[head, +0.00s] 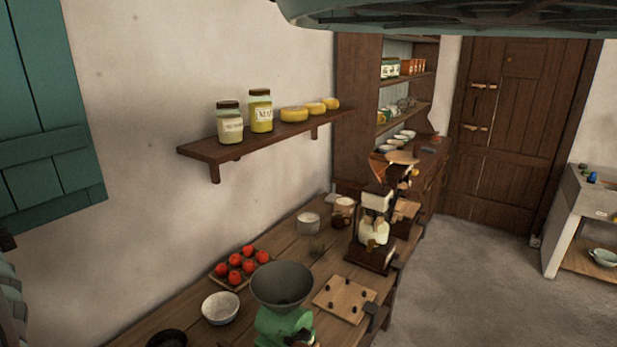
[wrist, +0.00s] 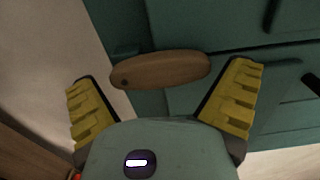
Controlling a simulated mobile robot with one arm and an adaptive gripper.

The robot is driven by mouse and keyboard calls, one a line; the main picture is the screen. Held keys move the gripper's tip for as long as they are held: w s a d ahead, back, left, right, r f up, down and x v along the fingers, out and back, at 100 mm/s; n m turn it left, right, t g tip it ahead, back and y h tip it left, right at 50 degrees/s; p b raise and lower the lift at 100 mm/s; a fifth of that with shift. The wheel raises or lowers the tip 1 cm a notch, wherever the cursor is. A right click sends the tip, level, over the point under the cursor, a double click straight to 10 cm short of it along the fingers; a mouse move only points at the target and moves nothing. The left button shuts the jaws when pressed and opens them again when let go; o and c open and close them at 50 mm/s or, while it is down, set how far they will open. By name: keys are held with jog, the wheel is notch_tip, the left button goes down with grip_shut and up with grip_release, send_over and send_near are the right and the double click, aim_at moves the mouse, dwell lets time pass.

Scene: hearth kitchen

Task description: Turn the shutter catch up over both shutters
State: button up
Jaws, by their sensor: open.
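The shutter catch (wrist: 160,70) is a rounded wooden bar in the wrist view, with a dark spot near its left end. It lies nearly level in that picture, in front of the teal shutters (wrist: 285,75). My gripper (wrist: 165,78) is open, its two yellow-padded fingers on either side of the catch. I cannot tell whether either finger touches it. The teal shutter boards also show at the upper left of the head view (head: 45,110). The catch does not show there. I cannot tell which dark line is the gap between the shutters.
Pale wall (wrist: 50,45) lies left of the shutters in the wrist view. In the head view, a wall shelf (head: 255,140) carries jars and yellow rounds. Below it, a wooden counter (head: 185,300) holds a green grinder (head: 280,325), red fruit and bowls. Open floor is at the right.

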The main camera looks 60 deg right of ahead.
jog(key=s, duration=1.1)
dwell(0.4)
